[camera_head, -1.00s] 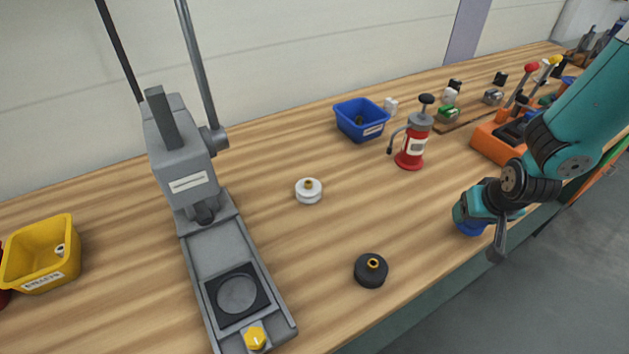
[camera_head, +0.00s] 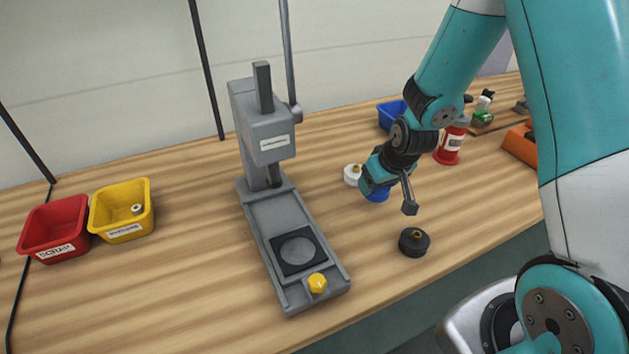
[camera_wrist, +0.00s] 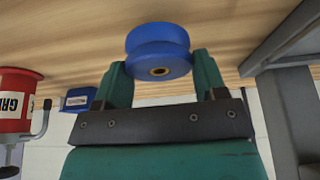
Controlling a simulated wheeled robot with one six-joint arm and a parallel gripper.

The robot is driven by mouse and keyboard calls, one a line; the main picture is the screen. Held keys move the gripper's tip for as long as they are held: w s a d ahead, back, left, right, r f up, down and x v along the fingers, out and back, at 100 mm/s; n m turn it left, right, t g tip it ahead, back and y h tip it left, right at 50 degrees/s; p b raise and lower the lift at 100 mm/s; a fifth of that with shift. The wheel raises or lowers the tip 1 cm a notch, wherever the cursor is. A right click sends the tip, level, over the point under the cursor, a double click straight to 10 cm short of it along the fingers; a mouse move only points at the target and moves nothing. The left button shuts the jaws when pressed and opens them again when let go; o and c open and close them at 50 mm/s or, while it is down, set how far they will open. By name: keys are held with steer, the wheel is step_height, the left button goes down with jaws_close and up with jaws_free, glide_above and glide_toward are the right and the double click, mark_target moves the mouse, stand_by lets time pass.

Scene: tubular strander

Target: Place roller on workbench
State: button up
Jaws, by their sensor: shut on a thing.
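A blue grooved roller (camera_wrist: 158,48) with a brass-coloured centre is held between the two fingers of my gripper (camera_wrist: 160,72) in the wrist view. In the head view the blue roller (camera_head: 378,194) shows below my gripper (camera_head: 372,185), above or at the wooden workbench (camera_head: 180,280); I cannot tell whether it touches. A white roller (camera_head: 352,175) stands just left of my gripper and is partly hidden by it. A black roller (camera_head: 414,242) lies nearer the bench's front edge.
A grey press (camera_head: 268,150) with a yellow knob (camera_head: 317,283) stands left of my gripper. A red bin (camera_head: 55,228) and a yellow bin (camera_head: 122,210) stand at the left. A blue bin (camera_head: 391,115) and a red grease can (camera_head: 451,145) are behind. Bench between bins and press is clear.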

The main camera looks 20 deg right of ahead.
steer(key=s+d+r+n+g+y+b, duration=0.15)
steer(key=s+d+r+n, duration=0.3)
steer(key=d+r, duration=0.45)
steer(key=s+d+r+n+y+b, duration=0.2)
steer(key=s+d+r+n, duration=0.4)
steer(key=d, duration=0.5)
steer(key=shift+m+h, duration=0.25)
steer(key=shift+m, duration=0.4)
steer(key=f, duration=0.6)
steer(key=w+f+p, duration=0.1)
steer(key=f, duration=0.5)
steer(key=w+f, duration=0.1)
steer(key=f, duration=0.5)
steer(key=shift+f, duration=0.4)
steer(key=shift+f, duration=0.1)
steer(key=o, duration=1.4)
